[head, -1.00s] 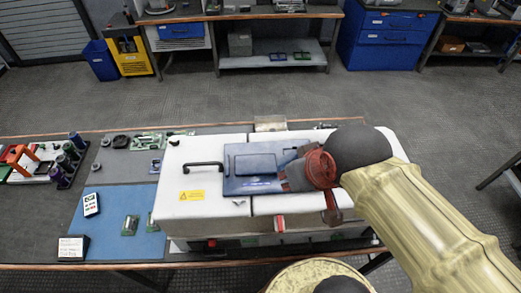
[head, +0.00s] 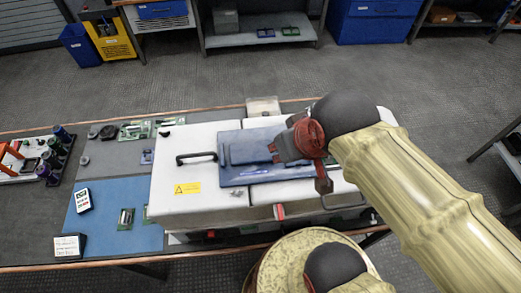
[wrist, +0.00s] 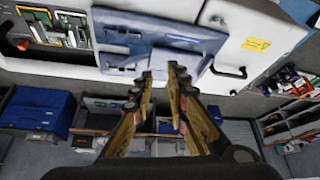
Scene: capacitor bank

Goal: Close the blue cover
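The blue cover (head: 240,176) lies across the middle of a white cabinet (head: 180,205). It looks roughly flat, with a raised rectangular panel. In the wrist view the blue cover (wrist: 118,32) fills the upper middle. My gripper (head: 280,150) is over the right part of the cover in the head view. In the wrist view my gripper (wrist: 161,72) has its fingertips apart with a narrow gap and nothing clearly between them. They are at the cover's lower edge; I cannot tell whether they touch it. My arm hides the cabinet's right part in the head view.
The cabinet has a black handle (head: 197,157) and a yellow warning label (head: 187,188). Green circuit boards and parts (wrist: 60,25) show beside the cover in the wrist view. A blue mat (head: 105,225) lies left of the cabinet. The floor behind the bench is clear.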

